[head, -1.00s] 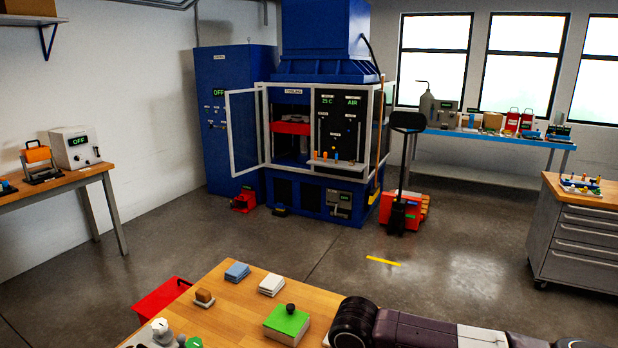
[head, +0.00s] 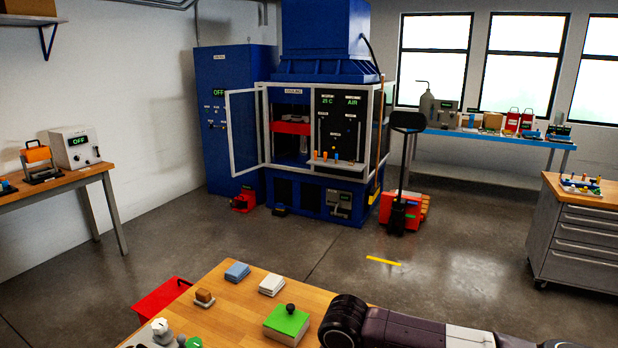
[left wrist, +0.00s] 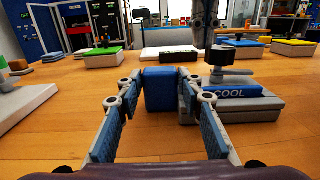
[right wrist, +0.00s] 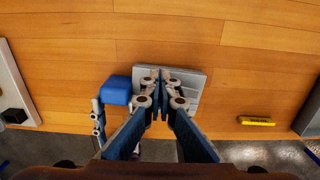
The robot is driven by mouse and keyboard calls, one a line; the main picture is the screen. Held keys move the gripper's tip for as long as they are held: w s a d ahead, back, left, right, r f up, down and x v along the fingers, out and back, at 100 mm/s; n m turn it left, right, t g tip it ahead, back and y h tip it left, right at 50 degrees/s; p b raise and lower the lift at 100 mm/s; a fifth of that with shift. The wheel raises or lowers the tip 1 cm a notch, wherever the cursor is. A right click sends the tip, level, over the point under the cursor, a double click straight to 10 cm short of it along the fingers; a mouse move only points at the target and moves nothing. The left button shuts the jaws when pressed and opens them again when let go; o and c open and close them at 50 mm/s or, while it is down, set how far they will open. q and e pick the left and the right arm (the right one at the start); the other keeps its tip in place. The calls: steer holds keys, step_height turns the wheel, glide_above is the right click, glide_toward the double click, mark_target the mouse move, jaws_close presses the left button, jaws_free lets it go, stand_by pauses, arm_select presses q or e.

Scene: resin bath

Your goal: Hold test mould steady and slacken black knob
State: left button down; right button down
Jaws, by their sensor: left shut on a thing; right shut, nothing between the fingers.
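The test mould (left wrist: 250,108) is a low grey stack with a blue COOL label, standing on the wooden bench in the left wrist view. The black knob (left wrist: 231,73) sits on top of it. A blue block (left wrist: 160,90) is at the mould's left end. My left gripper (left wrist: 146,82) is shut on this block. In the right wrist view the mould (right wrist: 193,80) lies beneath my right gripper (right wrist: 161,72), which is shut and empty. The knob is hidden there behind the fingers. The blue block (right wrist: 115,90) is beside them. The head view shows neither gripper.
On the bench in the head view are a green-topped block (head: 287,321) with a black knob, a blue block (head: 237,271), a white block (head: 272,284) and a brown one (head: 204,298). A yellow label (right wrist: 257,121) lies near the bench edge, right of the mould.

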arm_select(q)
steer(key=shift+w, duration=0.1)
arm_select(e)
steer(key=shift+s, duration=0.1)
step_height(320, 180, up, 6)
steer(key=shift+w, duration=0.45)
arm_select(q)
steer(key=c, duration=1.2)
jaws_free()
steer(key=shift+c, duration=0.2)
steer(key=shift+a, duration=0.1)
